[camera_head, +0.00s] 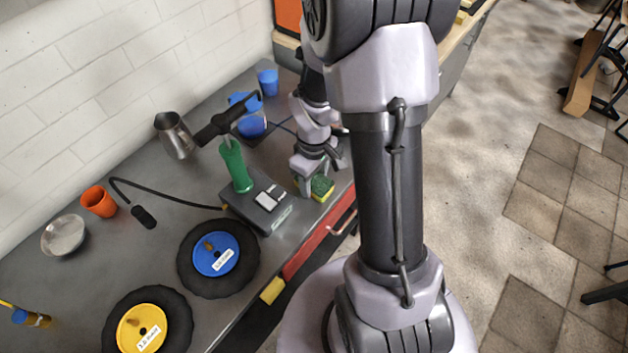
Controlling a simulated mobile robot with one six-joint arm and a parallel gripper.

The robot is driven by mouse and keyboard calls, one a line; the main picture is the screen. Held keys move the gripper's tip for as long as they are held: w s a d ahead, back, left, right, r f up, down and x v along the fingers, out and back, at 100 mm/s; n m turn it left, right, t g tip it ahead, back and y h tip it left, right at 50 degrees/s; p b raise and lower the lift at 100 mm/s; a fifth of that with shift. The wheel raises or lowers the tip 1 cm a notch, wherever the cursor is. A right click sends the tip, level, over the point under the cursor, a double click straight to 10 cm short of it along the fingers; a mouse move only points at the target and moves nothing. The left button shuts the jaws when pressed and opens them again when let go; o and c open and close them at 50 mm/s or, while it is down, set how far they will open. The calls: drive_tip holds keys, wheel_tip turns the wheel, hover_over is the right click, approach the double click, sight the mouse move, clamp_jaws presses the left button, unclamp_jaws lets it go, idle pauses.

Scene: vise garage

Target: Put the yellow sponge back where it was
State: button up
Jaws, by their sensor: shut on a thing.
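The yellow sponge (322,189) shows a green top and a yellow edge below it. It is at the front edge of the grey workbench (205,190), to the right of a grey device with a green handle. My gripper (311,182) points down and is shut on the sponge. Part of the sponge is hidden by the gripper. I cannot tell whether the sponge touches the bench top or is held just above it.
The grey device (262,206) with its green handle (236,165) stands close left of my gripper. Blue (213,254) and yellow (142,327) discs with black rims lie nearer. A metal jug (175,135), orange cup (99,201) and blue cup (268,82) stand farther back.

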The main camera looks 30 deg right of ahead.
drive_tip(key=shift+f, duration=0.2)
drive_tip(key=o, duration=1.3)
wheel_tip(320, 180, up, 12)
drive_tip(key=p, duration=0.6)
wheel_tip(320, 180, up, 11)
drive_tip(key=m+t, duration=0.2)
drive_tip(key=m, duration=0.1)
hover_over(314, 180)
drive_tip(key=s+a, duration=0.2)
drive_tip(key=a, duration=0.4)
drive_tip(key=s+a+r+m+t, duration=0.1)
drive_tip(key=s+a+r, duration=0.1)
drive_tip(key=s+a, duration=0.1)
drive_tip(key=s+a+r+m+t+y, duration=0.1)
drive_tip(key=s+a+r+m, duration=0.1)
drive_tip(key=s+r, duration=0.1)
drive_tip(key=s+a+r+m+t+y, duration=0.1)
drive_tip(key=s+a+r+m, duration=0.1)
drive_tip(key=s+a+r, duration=0.1)
drive_tip(key=shift+s+a+r+t, duration=0.1)
drive_tip(key=shift+s+a+t, duration=0.05)
drive_tip(key=shift+a+t, duration=0.2)
drive_tip(key=shift+d, duration=0.1)
